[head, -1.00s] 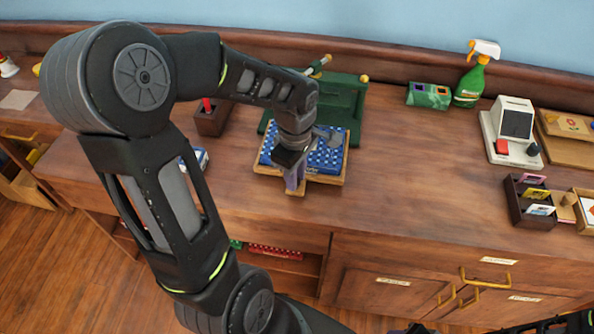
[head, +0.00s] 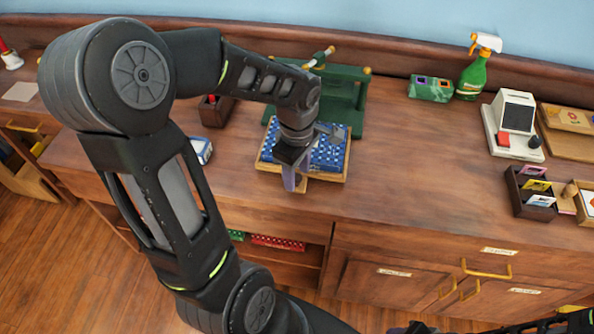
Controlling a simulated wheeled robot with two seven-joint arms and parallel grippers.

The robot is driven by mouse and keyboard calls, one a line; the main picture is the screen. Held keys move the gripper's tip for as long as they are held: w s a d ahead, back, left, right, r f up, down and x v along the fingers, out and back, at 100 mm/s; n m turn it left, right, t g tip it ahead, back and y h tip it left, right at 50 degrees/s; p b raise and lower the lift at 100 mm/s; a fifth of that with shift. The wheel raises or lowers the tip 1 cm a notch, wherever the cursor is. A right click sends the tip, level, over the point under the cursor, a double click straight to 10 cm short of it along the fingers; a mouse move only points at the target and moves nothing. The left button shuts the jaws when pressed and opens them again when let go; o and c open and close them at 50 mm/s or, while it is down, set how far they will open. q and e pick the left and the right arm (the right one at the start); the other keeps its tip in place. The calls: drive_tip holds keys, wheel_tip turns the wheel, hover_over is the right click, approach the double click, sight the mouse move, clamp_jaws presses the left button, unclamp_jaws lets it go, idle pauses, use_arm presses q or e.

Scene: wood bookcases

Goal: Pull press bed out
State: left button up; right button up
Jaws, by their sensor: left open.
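The green press (head: 347,98) stands on the wood counter against the back wall. Its bed (head: 333,176) is a wooden tray with a blue patterned block (head: 332,153) on it, sticking out at the press's front. My left gripper (head: 291,178) is open and points down at the bed's front edge, where a small wooden tab shows beside it. The gripper and arm hide part of the bed and block, so I cannot tell whether a finger touches the tab. My right gripper is not in view; only a bit of dark arm shows at the bottom right.
A green spray bottle (head: 474,75) and green box (head: 430,88) stand at the back right. A white machine (head: 513,117) and dark card box (head: 529,192) are further right. The counter's middle right is clear.

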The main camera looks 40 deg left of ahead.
use_arm(q)
drive_tip(key=shift+r, duration=0.1)
wheel_tip(320, 180, up, 8)
drive_tip(key=shift+f, duration=0.2)
idle(0.7)
